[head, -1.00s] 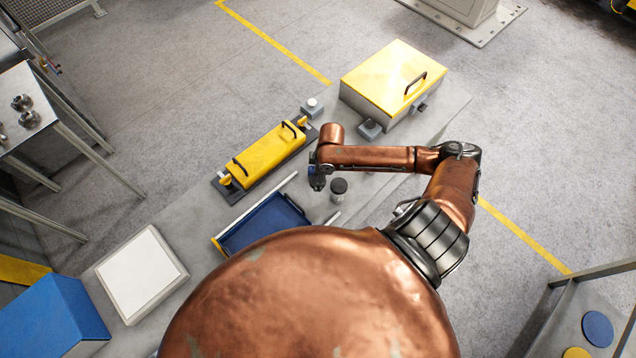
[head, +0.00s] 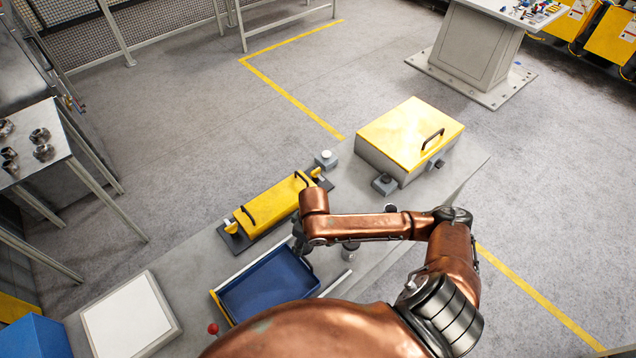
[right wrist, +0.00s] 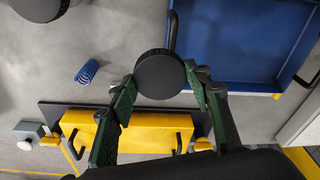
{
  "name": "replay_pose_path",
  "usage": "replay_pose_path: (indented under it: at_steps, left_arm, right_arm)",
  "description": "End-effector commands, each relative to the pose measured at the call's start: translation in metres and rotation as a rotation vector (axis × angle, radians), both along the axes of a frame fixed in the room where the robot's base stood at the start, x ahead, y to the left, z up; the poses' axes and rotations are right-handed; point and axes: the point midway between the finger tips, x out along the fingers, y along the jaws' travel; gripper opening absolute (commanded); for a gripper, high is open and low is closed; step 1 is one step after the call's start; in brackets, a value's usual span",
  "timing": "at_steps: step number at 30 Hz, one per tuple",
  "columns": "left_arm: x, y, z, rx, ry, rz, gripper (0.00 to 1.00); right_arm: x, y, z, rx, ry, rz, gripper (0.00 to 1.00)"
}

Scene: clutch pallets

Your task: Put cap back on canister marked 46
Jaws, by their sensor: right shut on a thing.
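My right gripper (right wrist: 160,85) is shut on a black round cap (right wrist: 161,74), with a finger on each side of it. In the head view my right gripper (head: 302,246) is beside the far edge of the blue tray, and the cap cannot be made out. A grey canister (head: 350,251) stands to the right of the gripper, partly hidden by my right forearm. A dark round shape (right wrist: 40,5), perhaps a canister top, is cut off at the top left of the wrist view. No number is legible. My left gripper is not in view.
A blue tray (head: 222,301) lies near the gripper. A yellow handled case (head: 265,207) and a yellow-lidded box (head: 408,132) stand beyond. A blue coil (right wrist: 88,70) lies on the grey table. A white panel (head: 128,318) is at left.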

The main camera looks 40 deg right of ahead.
Motion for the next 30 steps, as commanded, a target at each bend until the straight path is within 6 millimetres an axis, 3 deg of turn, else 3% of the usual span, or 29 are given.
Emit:
replay_pose_path:
  at_steps: [1, 3, 12, 25, 30]
  left_arm:
    - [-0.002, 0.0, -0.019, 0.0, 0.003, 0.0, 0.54]
    - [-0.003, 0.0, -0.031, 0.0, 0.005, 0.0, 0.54]
    - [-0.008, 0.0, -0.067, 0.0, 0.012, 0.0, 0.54]
    - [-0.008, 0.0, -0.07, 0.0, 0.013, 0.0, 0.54]
    - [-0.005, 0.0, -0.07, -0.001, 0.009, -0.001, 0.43]
  right_arm:
    - [0.0, 0.012, -0.003, 0.004, -0.006, -0.044, 0.29]
    - [-0.004, 0.024, 0.003, 0.004, -0.005, -0.122, 0.29]
    - [-0.017, 0.048, 0.023, 0.002, -0.002, -0.377, 0.29]
    - [-0.02, 0.05, 0.029, 0.0, 0.001, -0.435, 0.29]
    - [-0.021, 0.05, 0.029, 0.0, 0.001, -0.436, 0.29]
